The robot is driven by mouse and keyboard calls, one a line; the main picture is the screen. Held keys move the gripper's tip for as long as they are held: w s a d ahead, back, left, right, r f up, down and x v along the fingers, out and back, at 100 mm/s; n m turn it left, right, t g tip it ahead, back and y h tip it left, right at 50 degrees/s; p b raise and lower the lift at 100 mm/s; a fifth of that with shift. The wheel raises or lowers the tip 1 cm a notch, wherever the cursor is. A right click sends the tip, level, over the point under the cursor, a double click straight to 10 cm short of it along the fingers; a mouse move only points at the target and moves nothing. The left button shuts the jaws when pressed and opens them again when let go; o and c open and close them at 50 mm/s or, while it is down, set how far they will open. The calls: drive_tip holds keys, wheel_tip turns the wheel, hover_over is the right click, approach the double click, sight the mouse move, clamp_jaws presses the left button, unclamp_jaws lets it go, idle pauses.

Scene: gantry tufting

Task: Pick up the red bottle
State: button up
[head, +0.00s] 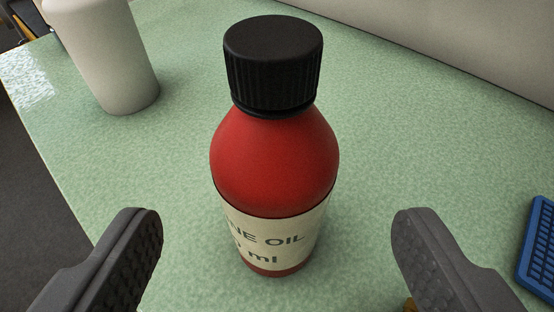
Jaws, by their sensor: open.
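The red bottle (274,165) stands upright in the middle of the head view. It has a ribbed black cap and a cream label reading in part "NE OIL" and "ml". It stands on a speckled green tabletop (400,140). My gripper (276,235) is open, with one dark finger low on the left and the other low on the right. The bottle appears between the two fingers in the picture, with a clear gap on both sides. Neither finger touches it. I cannot tell how far beyond the fingertips it stands.
A white cylindrical container (107,50) stands at the back left. A blue object with a keyed or gridded top (538,250) lies at the right edge. A pale wall or panel (470,40) bounds the back right. The table's left edge drops to a dark floor (25,165).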

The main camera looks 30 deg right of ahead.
drive_tip(key=b+x, duration=0.1)
drive_tip(key=x, duration=0.6)
drive_tip(key=shift+w, duration=0.3)
drive_tip(key=shift+w+d, duration=0.2)
drive_tip(key=shift+w, duration=0.05)
